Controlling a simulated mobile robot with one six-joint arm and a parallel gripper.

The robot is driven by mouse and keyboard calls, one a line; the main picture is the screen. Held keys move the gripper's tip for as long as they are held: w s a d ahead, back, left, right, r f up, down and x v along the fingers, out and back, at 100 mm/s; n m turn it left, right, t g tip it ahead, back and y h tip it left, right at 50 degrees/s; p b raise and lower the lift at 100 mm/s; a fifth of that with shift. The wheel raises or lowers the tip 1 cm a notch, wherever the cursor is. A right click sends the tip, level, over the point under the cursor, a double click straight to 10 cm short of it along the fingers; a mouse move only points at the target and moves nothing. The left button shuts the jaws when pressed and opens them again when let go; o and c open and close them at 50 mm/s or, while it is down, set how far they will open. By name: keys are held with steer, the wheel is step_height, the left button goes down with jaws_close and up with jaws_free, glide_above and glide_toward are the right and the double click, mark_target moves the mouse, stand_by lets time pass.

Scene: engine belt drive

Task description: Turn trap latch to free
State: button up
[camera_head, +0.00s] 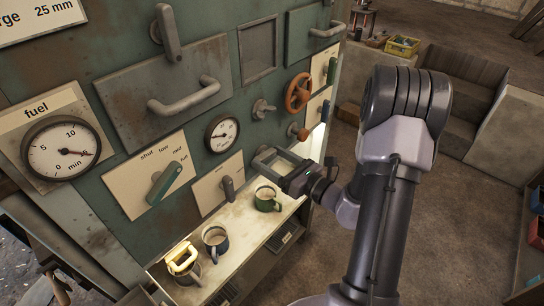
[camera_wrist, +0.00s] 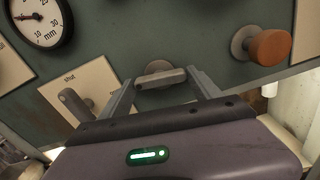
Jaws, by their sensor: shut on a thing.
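A grey latch with a round base and a short bar handle (camera_wrist: 160,80) is on the green panel in the wrist view. Its bar lies nearly level, tilted slightly. I see no label by it, so I take it as the trap latch. My gripper (camera_wrist: 164,77) has one finger at each end of the bar and is shut on it. In the head view my gripper (camera_head: 268,158) reaches the panel above the shelf, and the latch cannot be made out clearly there.
An orange knob (camera_wrist: 270,47) is close on the right. A small lever (camera_head: 228,188) on a cream plate and a gauge (camera_head: 222,133) are on the left.

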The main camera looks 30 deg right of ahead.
steer(key=m+p, duration=0.3)
steer(key=m, duration=0.1)
steer(key=shift+r+p, duration=0.2)
steer(key=shift+p, duration=0.2)
steer(key=m+p, duration=0.3)
steer(key=m, duration=0.1)
steer(key=m+p, duration=0.3)
steer(key=m, duration=0.1)
steer(key=shift+p, duration=0.3)
steer(key=shift+f+m+p, duration=0.2)
steer(key=shift+m+p, duration=0.85)
steer(key=shift+m, duration=0.95)
steer(key=o, duration=1.4)
steer(key=p+v, duration=0.1)
steer(key=v, duration=1.6)
steer(key=shift+s+d, duration=0.1)
steer(key=shift+s, duration=0.1)
